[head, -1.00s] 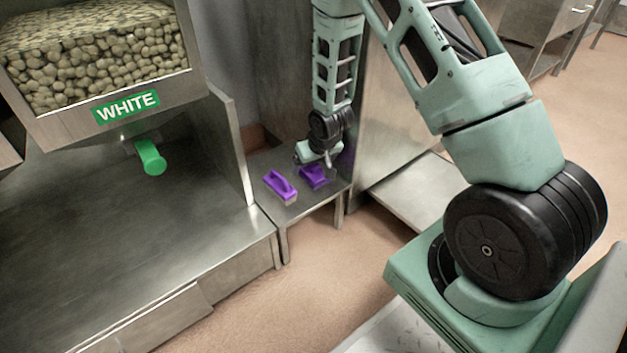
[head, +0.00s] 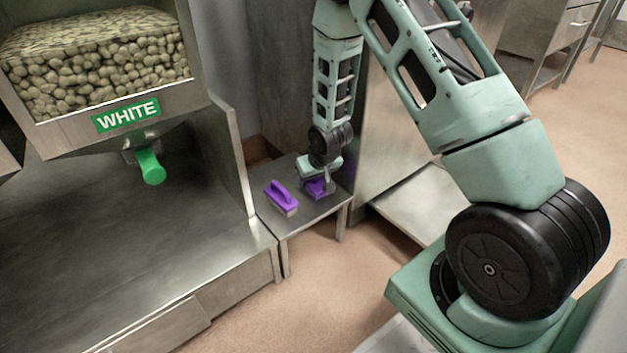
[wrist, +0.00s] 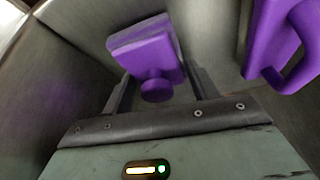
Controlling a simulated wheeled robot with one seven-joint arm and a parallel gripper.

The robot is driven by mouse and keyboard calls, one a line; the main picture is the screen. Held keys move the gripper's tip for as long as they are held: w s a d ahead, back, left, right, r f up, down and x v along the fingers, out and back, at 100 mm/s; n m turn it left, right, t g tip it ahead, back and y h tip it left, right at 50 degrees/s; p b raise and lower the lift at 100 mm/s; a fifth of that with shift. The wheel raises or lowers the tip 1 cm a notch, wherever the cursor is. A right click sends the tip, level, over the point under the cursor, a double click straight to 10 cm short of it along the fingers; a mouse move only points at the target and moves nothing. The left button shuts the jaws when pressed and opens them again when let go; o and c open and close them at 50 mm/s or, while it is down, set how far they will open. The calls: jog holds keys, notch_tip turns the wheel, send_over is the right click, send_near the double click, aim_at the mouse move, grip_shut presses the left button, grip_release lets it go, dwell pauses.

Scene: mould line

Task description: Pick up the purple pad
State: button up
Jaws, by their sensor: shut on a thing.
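The purple pad (head: 316,188) is the right-hand one of two purple things on a small steel stand. In the wrist view the pad (wrist: 146,52) shows a flat block with a round knob facing me, between my two fingers. My gripper (head: 320,182) points down over it and is shut on it; the gripper (wrist: 160,88) also shows in the wrist view. In the head view the gripper partly hides the pad, and I cannot tell whether the pad is clear of the stand.
A purple block with a loop handle (head: 281,197) lies close to the left of the pad; it also shows in the wrist view (wrist: 283,42). The stand (head: 303,218) sits between a steel bench (head: 120,240) and a steel cabinet (head: 392,130). A WHITE hopper (head: 128,115) hangs over the bench.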

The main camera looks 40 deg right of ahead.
jog(key=shift+r+p, duration=0.55)
jog(key=shift+r, duration=0.2)
jog(key=shift+p+v, duration=1.15)
jog(key=shift+p, duration=0.05)
jog(key=s+a+p, duration=0.2)
jog(key=s+p, duration=0.5)
jog(key=s, duration=1)
jog(key=shift+a, duration=0.35)
jog(key=shift+f, duration=0.15)
